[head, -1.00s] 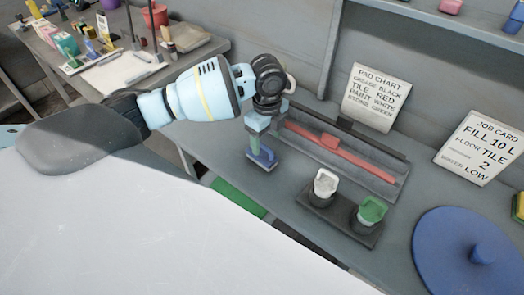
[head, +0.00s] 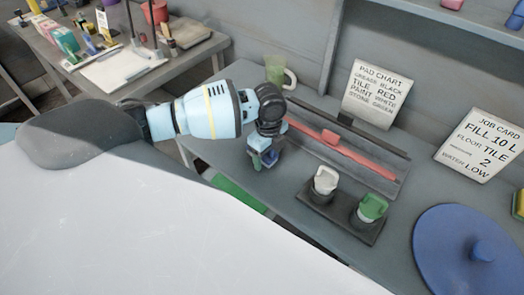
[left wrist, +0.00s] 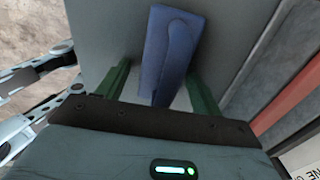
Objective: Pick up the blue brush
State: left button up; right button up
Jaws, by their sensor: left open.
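The blue brush (head: 269,156) lies on the grey bench, mostly hidden behind my left gripper in the head view. In the left wrist view the brush (left wrist: 168,50) is long and blue and extends between my gripper's two green fingers. My left gripper (head: 258,160) points down over the brush, low above the bench. In the left wrist view the gripper (left wrist: 160,88) is open, with one finger on each side of the brush and a visible gap to the left finger. Whether the right finger touches it I cannot tell. My right gripper is not in view.
A grey tray holding a red bar (head: 345,149) lies just right of the gripper. A dark holder (head: 343,216) with white-topped and green-topped items stands nearer. A blue disc (head: 450,250) lies at right. A clear green jug (head: 276,70) stands behind the arm.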

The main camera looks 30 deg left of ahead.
pick_arm(q)
jog(key=shift+c, duration=0.5)
jog(key=shift+r, duration=0.1)
jog(key=c, duration=1)
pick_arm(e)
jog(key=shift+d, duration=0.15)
pick_arm(q)
jog(key=shift+r, duration=0.1)
